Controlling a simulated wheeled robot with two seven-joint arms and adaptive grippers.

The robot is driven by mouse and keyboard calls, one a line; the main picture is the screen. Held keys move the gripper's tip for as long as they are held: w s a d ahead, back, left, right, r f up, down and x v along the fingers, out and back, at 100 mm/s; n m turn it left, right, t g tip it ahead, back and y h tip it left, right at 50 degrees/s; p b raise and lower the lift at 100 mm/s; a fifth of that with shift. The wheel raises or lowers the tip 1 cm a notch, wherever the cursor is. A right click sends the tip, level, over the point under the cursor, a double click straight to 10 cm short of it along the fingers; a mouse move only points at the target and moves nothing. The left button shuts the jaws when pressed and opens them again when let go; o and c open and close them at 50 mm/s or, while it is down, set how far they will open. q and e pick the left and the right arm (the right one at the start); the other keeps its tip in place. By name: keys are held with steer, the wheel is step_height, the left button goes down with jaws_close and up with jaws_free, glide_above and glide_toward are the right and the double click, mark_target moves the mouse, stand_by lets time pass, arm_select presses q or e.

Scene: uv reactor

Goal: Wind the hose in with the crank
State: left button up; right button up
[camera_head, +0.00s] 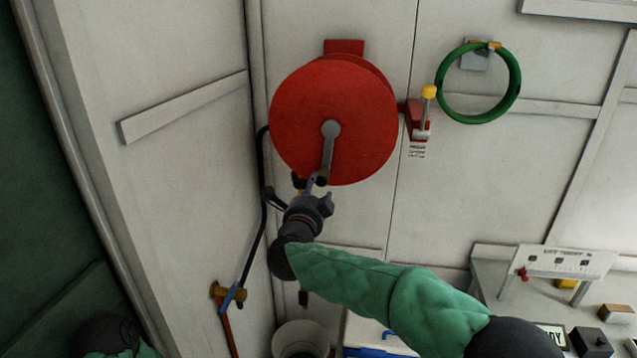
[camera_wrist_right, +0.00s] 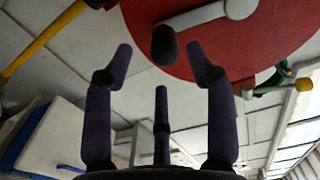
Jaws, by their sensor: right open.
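The red hose reel (camera_head: 325,110) is mounted on the white wall, and its face also fills the top of the right wrist view (camera_wrist_right: 260,40). Its grey crank arm (camera_head: 328,150) points down from the hub. A dark crank knob (camera_wrist_right: 165,45) sits at the crank's end. My right gripper (camera_head: 314,188) is just below the knob, open. In the right wrist view the knob shows between the spread fingertips, but I cannot tell whether they touch it. The black hose (camera_head: 264,215) runs down the wall left of the reel. My left gripper is not in view.
A red valve with a yellow knob (camera_head: 428,92) and a green hose ring (camera_head: 441,95) hang right of the reel. A brown wall fitting (camera_head: 217,291) is at lower left. A bin (camera_head: 300,343) stands below. A bench with a panel (camera_head: 555,263) is at right.

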mark_target(323, 175)
steer(key=v, duration=0.4)
steer(key=shift+s+a, duration=0.15)
steer(key=shift+s, duration=0.2)
steer(key=w+d+n+p, duration=0.1)
steer(key=w+n+p, duration=0.3)
steer(key=n+p, duration=0.2)
steer(key=w+d+n+p, duration=0.1)
steer(key=w+n+p, duration=0.2)
steer(key=n+p, duration=0.3)
steer(key=w+d+n+p, duration=0.2)
steer(key=w+n+p, duration=0.2)
steer(key=p, duration=0.8)
steer(key=shift+w+r+n+p, duration=0.25)
steer(key=shift+w+n+p, duration=0.1)
steer(key=shift+n, duration=0.75)
jaws_close()
